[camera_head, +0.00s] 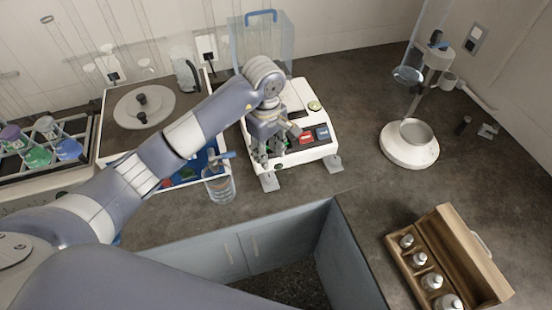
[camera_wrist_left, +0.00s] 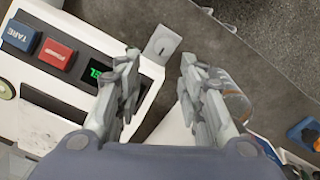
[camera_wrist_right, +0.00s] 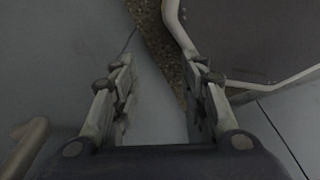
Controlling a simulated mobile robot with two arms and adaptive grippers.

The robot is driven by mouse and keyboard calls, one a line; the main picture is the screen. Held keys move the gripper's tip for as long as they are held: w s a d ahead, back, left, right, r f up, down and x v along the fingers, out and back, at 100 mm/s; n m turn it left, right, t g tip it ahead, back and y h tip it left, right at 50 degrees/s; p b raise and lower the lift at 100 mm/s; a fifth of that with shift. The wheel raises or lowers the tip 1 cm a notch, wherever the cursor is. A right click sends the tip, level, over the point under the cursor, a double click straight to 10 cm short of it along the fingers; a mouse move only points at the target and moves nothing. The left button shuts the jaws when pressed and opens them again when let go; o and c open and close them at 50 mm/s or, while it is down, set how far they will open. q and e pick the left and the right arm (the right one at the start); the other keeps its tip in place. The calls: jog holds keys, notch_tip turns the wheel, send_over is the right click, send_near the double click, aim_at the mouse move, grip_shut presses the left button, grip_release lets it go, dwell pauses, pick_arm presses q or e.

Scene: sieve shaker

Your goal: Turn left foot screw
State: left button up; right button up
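A white balance (camera_head: 307,148) with a red button, a blue button and a green display stands on the dark counter. Its front left foot plate (camera_head: 269,181) and front right foot plate (camera_head: 333,163) stick out in front. My left gripper (camera_head: 278,152) is over the balance's front left part, near the display. In the left wrist view its fingers (camera_wrist_left: 160,60) are apart and empty, with the left foot plate (camera_wrist_left: 162,43) showing beyond the gap. The foot's screw itself cannot be made out. My right gripper (camera_wrist_right: 163,72) is open and empty, outside the head view.
A glass beaker (camera_head: 218,185) stands close left of the left foot; it also shows in the left wrist view (camera_wrist_left: 235,103). A white stand (camera_head: 409,152) and an open wooden box (camera_head: 443,235) of weights are to the right. Grey cabinets (camera_head: 240,250) lie below the counter edge.

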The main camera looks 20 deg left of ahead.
pick_arm(q)
jog(key=p, duration=0.2)
send_over(270, 178)
jog(key=f, duration=0.5)
jog(key=shift+s+a+f, duration=0.1)
jog(key=shift+s+a, duration=0.1)
jog(key=shift+s, duration=0.15)
jog(key=f, duration=0.4)
jog(key=shift+w+d+f+p, duration=0.1)
jog(key=shift+w+f+p, duration=0.2)
jog(key=shift+w+f, duration=0.05)
jog(key=shift+f, duration=0.2)
jog(key=c, duration=0.8)
pick_arm(e)
jog(key=s+r, duration=0.2)
jog(key=s, duration=0.1)
jog(key=shift+a+r, duration=0.2)
jog(key=shift+r, duration=0.15)
